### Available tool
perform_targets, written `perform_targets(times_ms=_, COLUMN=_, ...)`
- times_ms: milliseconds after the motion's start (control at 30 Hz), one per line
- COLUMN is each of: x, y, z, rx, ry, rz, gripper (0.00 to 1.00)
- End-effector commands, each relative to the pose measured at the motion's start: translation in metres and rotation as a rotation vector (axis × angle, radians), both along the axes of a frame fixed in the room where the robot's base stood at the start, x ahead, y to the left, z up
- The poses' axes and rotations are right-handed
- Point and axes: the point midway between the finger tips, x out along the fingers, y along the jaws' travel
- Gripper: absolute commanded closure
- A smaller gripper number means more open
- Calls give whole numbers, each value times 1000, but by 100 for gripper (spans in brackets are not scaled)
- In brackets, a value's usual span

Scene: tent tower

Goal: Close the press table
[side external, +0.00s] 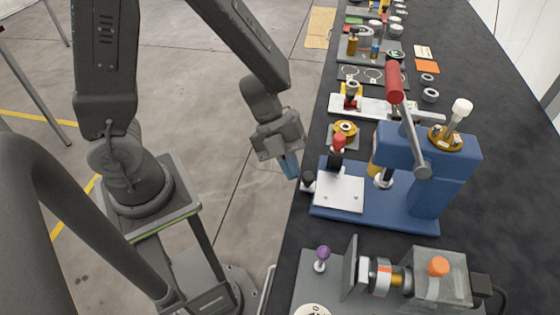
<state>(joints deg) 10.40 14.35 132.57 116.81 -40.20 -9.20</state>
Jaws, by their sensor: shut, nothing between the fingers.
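The blue press (435,170) stands on the black table at the right. Its lever has a red handle (393,83) pointing up and away. The press table, a pale plate (339,193), sits at the left end of the blue base, out to the left of the press ram (383,181). A red knob (339,142) and a black knob (308,178) stand at the plate's edge. My gripper (290,168) is shut and empty, just left of the press, off the table's edge in this view. Whether it touches the black knob cannot be told.
A grey device with a purple knob (322,253) and an orange button (438,266) stands in front of the press. Behind the press lie a brass ring fixture (345,129), a white rail (372,106) and several small parts. The black table (505,120) is clear at the right.

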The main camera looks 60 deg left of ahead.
Motion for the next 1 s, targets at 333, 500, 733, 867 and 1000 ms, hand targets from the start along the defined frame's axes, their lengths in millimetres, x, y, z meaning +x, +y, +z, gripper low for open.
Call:
perform_targets(times_ms=333, x=2, y=-1, z=0, rx=0, ry=0, rz=0, gripper=100)
perform_targets(times_ms=500, x=20, y=-19, z=0, rx=1, ry=-2, rz=-6, gripper=100)
perform_targets(times_ms=733, x=54, y=-53, z=0, rx=0, ry=-2, rz=-3, gripper=100)
perform_targets(times_ms=867, x=61, y=-61, z=0, rx=-1, ry=-2, rz=-1, gripper=100)
perform_targets(times_ms=1000, x=62, y=-62, z=1, rx=0, ry=-3, rz=1, gripper=100)
